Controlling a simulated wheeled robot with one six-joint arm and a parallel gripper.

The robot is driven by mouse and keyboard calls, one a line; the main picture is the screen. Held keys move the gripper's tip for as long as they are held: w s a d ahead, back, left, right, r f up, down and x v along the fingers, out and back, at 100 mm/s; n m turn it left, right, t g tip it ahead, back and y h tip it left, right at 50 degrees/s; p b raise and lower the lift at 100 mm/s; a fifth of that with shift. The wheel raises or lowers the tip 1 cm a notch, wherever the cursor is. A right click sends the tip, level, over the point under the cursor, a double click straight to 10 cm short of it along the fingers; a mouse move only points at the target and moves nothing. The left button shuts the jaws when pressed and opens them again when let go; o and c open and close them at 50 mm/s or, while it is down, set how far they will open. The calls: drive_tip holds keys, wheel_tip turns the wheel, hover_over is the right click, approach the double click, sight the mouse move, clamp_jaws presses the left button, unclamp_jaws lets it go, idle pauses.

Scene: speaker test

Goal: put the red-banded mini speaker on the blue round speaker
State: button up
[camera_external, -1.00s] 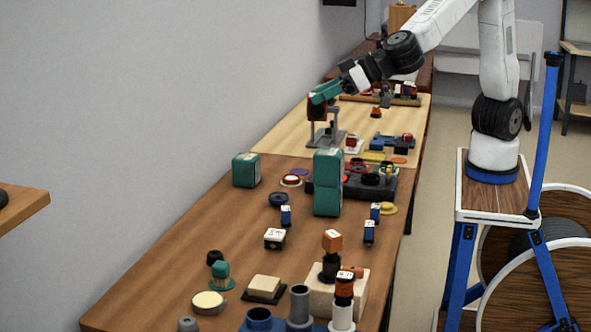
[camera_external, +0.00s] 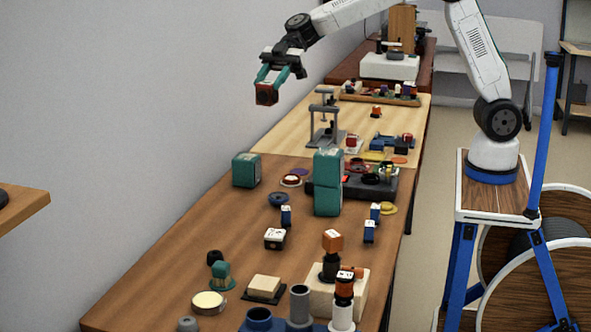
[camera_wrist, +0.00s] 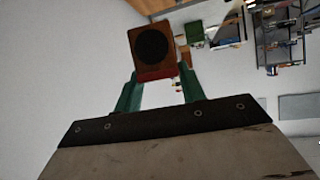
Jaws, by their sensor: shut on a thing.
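My gripper (camera_external: 269,84) has teal fingers and is shut on the red-banded mini speaker (camera_external: 266,95). It holds the speaker high in the air near the wall, left of the pale table section. In the wrist view the speaker (camera_wrist: 153,44) is a brown box with a dark round face and a red band at the fingertip end, between the fingers (camera_wrist: 158,76). A low blue round thing (camera_external: 278,199), which looks like the blue round speaker, lies on the brown table, well below the gripper.
A grey stand (camera_external: 324,118) rises from the pale table section. Several small blocks and discs crowd the brown table (camera_external: 165,265); its left side is clear.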

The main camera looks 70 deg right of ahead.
drive_tip(key=d+n+g, duration=0.2)
drive_tip(key=d, duration=0.5)
hover_over(280, 194)
wheel_tip(280, 194, down, 28)
drive_tip(key=shift+r, duration=0.1)
drive_tip(key=o, duration=1)
